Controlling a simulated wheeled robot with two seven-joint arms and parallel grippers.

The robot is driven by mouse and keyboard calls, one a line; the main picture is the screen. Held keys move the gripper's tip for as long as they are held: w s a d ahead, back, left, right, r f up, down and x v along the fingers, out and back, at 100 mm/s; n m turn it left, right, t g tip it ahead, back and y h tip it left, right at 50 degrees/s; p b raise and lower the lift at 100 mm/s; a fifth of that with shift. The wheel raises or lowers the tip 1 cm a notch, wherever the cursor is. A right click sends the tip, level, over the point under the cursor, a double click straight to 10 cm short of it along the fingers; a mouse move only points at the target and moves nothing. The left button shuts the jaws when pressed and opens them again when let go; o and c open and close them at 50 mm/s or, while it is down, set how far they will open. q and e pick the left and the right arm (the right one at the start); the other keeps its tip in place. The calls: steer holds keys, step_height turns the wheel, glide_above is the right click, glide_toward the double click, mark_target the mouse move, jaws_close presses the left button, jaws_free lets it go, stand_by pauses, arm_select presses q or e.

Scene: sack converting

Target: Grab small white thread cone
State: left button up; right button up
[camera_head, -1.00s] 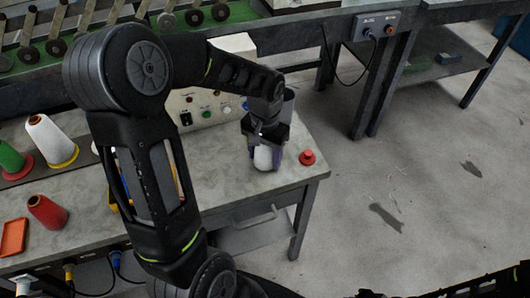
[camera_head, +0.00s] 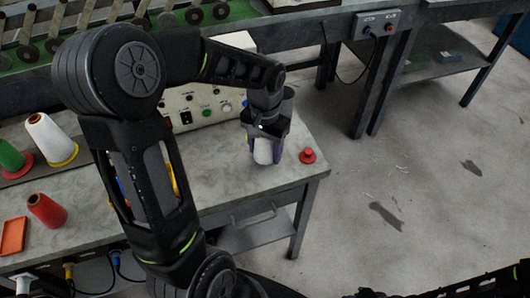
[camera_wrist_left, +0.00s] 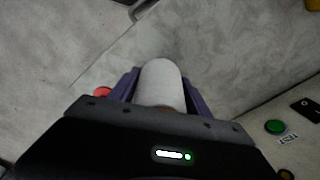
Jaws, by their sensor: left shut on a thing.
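The small white thread cone (camera_head: 263,152) is near the right end of the table, between the fingers of my left gripper (camera_head: 264,155). In the left wrist view the cone (camera_wrist_left: 162,84) sits between the two purple fingers of the gripper (camera_wrist_left: 160,90), which is shut on it. Its lower part is hidden behind the gripper body. I cannot tell whether the cone touches the table. My right gripper is not seen; only a dark part of my body shows at the lower right.
A red button (camera_head: 307,156) stands just right of the cone. A control panel (camera_head: 207,105) is behind it. A larger white cone (camera_head: 50,139), a red cone (camera_head: 47,210), a green cone (camera_head: 12,158) and an orange tray (camera_head: 13,236) are at left. The table (camera_head: 225,190) is clear in front.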

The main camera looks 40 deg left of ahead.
arm_select(q)
step_height(320, 180, up, 8)
steer(key=shift+w, duration=0.1)
stand_by(0.7)
